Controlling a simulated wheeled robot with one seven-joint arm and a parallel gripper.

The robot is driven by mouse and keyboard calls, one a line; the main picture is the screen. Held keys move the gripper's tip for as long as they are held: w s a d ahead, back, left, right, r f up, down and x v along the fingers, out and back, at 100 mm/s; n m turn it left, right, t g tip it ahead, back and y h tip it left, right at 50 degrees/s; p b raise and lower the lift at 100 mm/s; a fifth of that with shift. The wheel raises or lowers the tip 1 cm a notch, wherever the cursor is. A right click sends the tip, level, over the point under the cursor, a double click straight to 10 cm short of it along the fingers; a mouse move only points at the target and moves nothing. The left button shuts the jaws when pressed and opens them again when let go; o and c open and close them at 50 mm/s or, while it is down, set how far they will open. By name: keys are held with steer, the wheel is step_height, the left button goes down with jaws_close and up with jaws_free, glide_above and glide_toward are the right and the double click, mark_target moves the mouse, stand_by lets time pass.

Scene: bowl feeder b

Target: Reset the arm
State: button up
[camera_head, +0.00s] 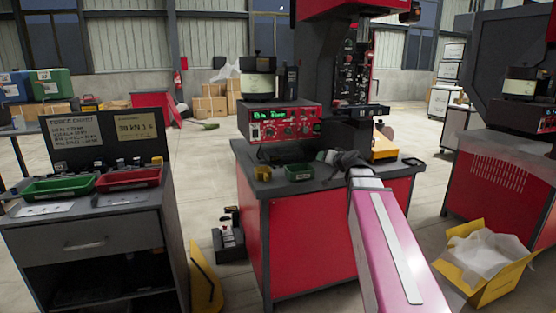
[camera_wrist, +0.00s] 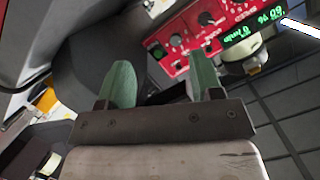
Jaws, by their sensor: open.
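My arm reaches forward from the lower right in the head view, and my gripper (camera_head: 340,158) is over the red and grey machine bench (camera_head: 325,185). In the wrist view my gripper (camera_wrist: 163,85) shows two green fingers set well apart with nothing between them. The red control box (camera_head: 283,125) with a green lit display stands on the bench just left of my gripper. It also shows in the wrist view (camera_wrist: 204,40), beyond the right finger. Whether a finger touches anything cannot be told.
A bowl feeder (camera_head: 257,80) sits on the control box. A small green tray (camera_head: 299,173) and a yellow part (camera_head: 263,173) lie at the bench's front. A grey cabinet (camera_head: 90,245) at left holds a green tray (camera_head: 58,187) and red tray (camera_head: 128,178). A yellow box (camera_head: 480,262) stands right.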

steer(key=s+f+g+h, duration=0.2)
steer(key=s+f+g, duration=0.5)
steer(key=s+f, duration=0.5)
steer(key=s+a+f+n+g+h, duration=0.1)
steer(key=s+f+g+h, duration=0.2)
steer(key=s+f+g, duration=0.4)
steer(key=s+f, duration=0.3)
steer(key=f, duration=0.5)
steer(key=s+f, duration=0.3)
steer(key=f, duration=0.5)
steer(key=shift+s+f+h, duration=0.2)
steer(key=shift+s+h, duration=0.1)
steer(key=shift+a, duration=0.1)
